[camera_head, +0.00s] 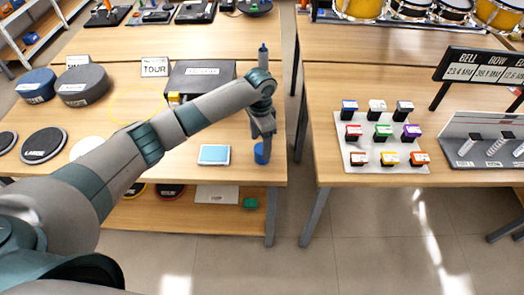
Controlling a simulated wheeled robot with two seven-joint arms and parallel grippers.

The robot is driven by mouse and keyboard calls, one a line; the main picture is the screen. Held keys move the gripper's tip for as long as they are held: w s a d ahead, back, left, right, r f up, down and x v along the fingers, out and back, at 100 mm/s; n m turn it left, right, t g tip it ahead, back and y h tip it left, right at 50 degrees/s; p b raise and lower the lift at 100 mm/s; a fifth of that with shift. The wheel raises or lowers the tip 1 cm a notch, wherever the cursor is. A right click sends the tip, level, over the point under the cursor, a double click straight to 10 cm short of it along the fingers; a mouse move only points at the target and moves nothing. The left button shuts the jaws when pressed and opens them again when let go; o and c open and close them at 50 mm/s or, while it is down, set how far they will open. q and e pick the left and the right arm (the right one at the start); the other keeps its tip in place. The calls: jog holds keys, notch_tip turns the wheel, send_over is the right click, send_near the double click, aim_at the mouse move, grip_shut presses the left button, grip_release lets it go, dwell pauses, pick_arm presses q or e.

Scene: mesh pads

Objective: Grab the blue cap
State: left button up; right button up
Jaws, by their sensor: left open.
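A small round blue cap (261,154) sits near the front right corner of the left table (235,175). My left gripper (265,138) is directly above it, pointing down, with the fingertips close to its top. The gripper is open; whether the fingers reach around the cap is too small to tell. My right gripper is out of view.
A light-blue tablet-like pad (214,154) lies left of the cap. A dark box (200,76) and black round pads (84,86) stand behind my left arm. A gap separates the right table, where a white board (360,158) holds several coloured blocks.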

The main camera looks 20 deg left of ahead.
aim_at(261, 149)
pick_arm(q)
jog(key=shift+f, duration=0.1)
jog(key=shift+f+p, duration=0.2)
jog(key=shift+p, duration=0.1)
notch_tip(261, 149, down, 4)
jog(key=shift+w+r+p, duration=0.1)
jog(key=shift+p, duration=0.75)
jog(key=shift+f, duration=0.45)
jog(key=c, duration=1.1)
